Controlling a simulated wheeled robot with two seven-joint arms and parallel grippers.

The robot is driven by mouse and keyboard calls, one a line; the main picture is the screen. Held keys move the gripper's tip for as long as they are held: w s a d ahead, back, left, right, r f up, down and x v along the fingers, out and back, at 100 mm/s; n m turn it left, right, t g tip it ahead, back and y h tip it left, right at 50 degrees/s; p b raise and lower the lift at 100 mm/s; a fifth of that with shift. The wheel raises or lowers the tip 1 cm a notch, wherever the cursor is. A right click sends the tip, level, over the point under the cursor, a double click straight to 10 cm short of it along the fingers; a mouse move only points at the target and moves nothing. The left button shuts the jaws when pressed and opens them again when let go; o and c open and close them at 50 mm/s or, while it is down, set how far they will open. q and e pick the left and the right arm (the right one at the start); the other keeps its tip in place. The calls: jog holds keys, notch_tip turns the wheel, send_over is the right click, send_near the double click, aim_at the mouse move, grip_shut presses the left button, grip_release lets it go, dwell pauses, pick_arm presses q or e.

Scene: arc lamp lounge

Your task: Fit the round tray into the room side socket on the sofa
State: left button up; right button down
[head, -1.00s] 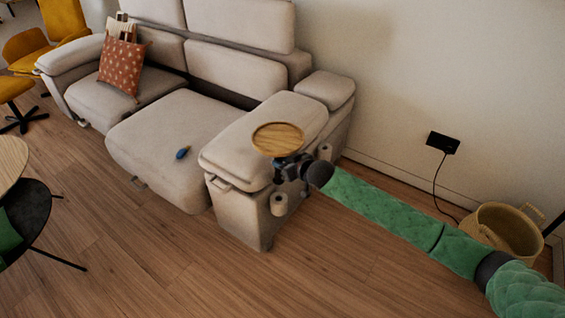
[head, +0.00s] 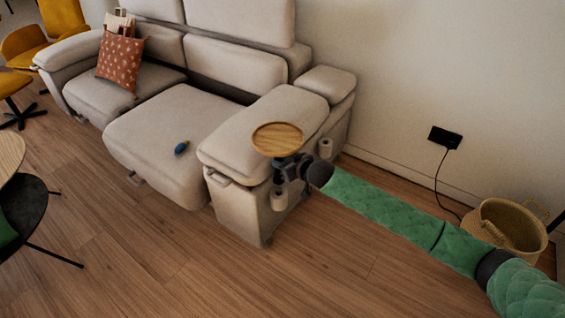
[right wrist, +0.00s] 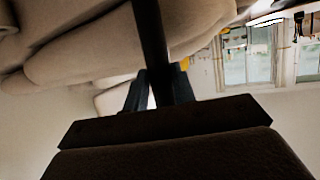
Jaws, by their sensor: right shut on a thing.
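The round wooden tray (head: 277,138) is level beside and in front of the sofa's right armrest (head: 265,118). My right gripper (head: 281,170) is shut on its dark stem, which also shows between the fingers in the right wrist view (right wrist: 152,50). Two pale cylindrical sockets are on the armrest's outer side. The nearer, room side socket (head: 279,200) is just below the gripper in the head view, and the wall side socket (head: 325,149) is farther back. The stem's lower end is hard to make out, and I cannot tell its gap to the socket. My left gripper is not in view.
A wicker basket (head: 508,228) stands by the wall at the right, near a black wall box (head: 445,138) with a cable. The wooden floor (head: 190,265) in front of the sofa is clear.

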jog(key=shift+r+p, duration=0.1)
jog(key=shift+p, duration=0.3)
dwell(0.4)
dwell(0.4)
jog(key=shift+f, duration=1.05)
jog(key=shift+f+b, duration=0.6)
jog(key=shift+f, duration=1.7)
dwell(0.4)
jog(key=c, duration=1.1)
grip_release()
jog(key=shift+c, duration=0.2)
jog(key=shift+o, duration=0.3)
jog(key=shift+f, duration=0.15)
